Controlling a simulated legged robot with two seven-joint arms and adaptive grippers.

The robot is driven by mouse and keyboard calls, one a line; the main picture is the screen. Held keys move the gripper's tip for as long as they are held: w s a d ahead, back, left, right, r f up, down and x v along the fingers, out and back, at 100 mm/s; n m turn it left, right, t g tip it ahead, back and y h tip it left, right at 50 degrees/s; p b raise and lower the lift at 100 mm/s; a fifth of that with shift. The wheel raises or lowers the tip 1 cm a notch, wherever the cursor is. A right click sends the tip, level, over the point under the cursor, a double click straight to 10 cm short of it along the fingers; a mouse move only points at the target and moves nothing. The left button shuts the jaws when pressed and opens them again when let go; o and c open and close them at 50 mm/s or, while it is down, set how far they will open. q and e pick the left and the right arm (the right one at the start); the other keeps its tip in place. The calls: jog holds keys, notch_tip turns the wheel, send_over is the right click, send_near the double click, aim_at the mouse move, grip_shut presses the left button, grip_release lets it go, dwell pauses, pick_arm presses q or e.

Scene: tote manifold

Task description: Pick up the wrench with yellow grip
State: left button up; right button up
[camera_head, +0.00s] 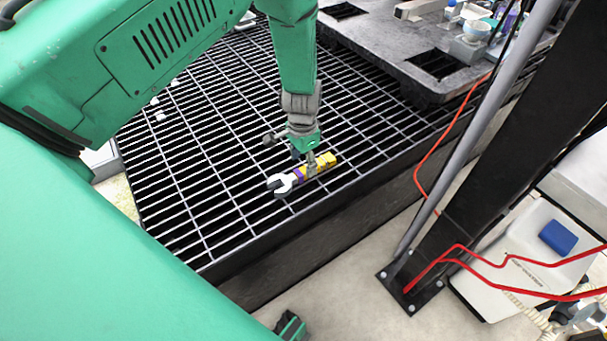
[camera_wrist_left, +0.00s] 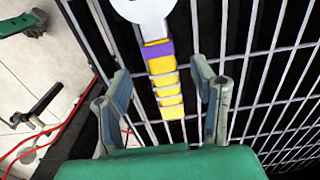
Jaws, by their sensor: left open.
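The wrench with yellow grip (camera_head: 326,161) lies on the black metal grating near its front edge. Its silver open jaw points left, and a purple band sits between jaw and grip. My left gripper (camera_head: 309,163) is right over the wrench, pointing down. In the left wrist view the yellow grip (camera_wrist_left: 164,88) lies between the two spread fingers of my left gripper (camera_wrist_left: 160,70), with a gap on each side. The gripper is open and not closed on it. In the head view the fingers partly cover the grip.
The slatted grating (camera_head: 215,155) is mostly clear around the wrench. A raised grey slab (camera_head: 385,45) with square openings stands behind it. A black post (camera_head: 480,170) and a grey pipe rise at right, with red cables and a white case (camera_head: 520,255) holding a blue block.

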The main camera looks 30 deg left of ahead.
aim_at(303, 170)
pick_arm(q)
jog(key=f, duration=0.2)
jog(key=f+b, duration=0.1)
jog(key=shift+w+a+f, duration=0.1)
jog(key=shift+a+f, duration=0.15)
jog(key=shift+a, duration=0.05)
jog(key=shift+d+f, duration=0.1)
jog(key=shift+f, duration=0.25)
jog(key=shift+d+r, duration=0.15)
jog(key=shift+d, duration=0.25)
jog(key=shift+c, duration=1.2)
grip_shut()
jog(key=shift+a, duration=0.25)
